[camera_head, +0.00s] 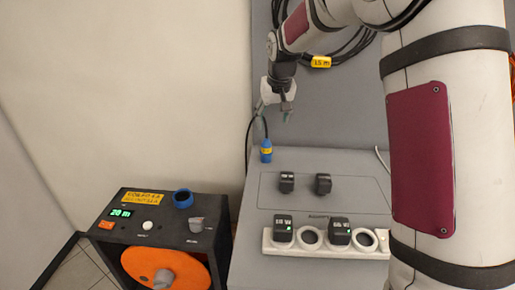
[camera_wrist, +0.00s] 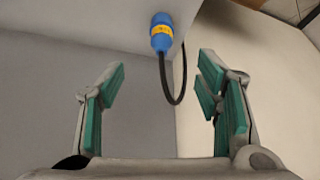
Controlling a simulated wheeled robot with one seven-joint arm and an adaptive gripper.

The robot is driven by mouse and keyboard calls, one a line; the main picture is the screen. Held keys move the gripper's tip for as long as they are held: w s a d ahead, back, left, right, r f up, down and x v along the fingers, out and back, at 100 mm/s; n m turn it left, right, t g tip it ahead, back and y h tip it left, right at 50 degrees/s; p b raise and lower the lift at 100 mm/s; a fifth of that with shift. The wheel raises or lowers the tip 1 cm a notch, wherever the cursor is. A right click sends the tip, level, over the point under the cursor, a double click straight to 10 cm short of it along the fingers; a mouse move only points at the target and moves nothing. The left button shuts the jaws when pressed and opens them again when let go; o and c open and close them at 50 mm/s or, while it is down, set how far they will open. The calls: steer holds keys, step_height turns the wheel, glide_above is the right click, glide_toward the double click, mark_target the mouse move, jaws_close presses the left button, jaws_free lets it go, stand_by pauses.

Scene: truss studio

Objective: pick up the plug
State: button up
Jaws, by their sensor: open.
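The blue plug (camera_head: 266,151) with a yellow label stands at the left back edge of the grey table. A black cable loops up from it beside the wall. In the wrist view the plug (camera_wrist: 161,33) shows near the top, between and beyond my fingers, with its cable curving below it. My gripper (camera_head: 287,112) is above the plug and a little to its right in the head view. In the wrist view my gripper (camera_wrist: 163,95) is open with green finger pads wide apart. Nothing is between the pads, and the plug is apart from them.
A white power strip (camera_head: 325,242) with black adapters lies on the grey table (camera_head: 250,205). Two more black adapters (camera_head: 323,184) stand behind it. A black box (camera_head: 165,235) with an orange reel and a blue ring stands left. Coiled cable (camera_head: 345,55) hangs on the back panel.

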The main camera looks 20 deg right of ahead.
mark_target(267, 142)
steer(key=x, duration=0.5)
steer(key=w+x, duration=0.1)
steer(key=x, duration=0.4)
steer(key=shift+w+d, duration=0.15)
steer(key=shift+x, duration=2.75)
steer(key=shift+s+a, duration=0.2)
steer(key=shift+a, duration=0.05)
steer(key=c, duration=1.3)
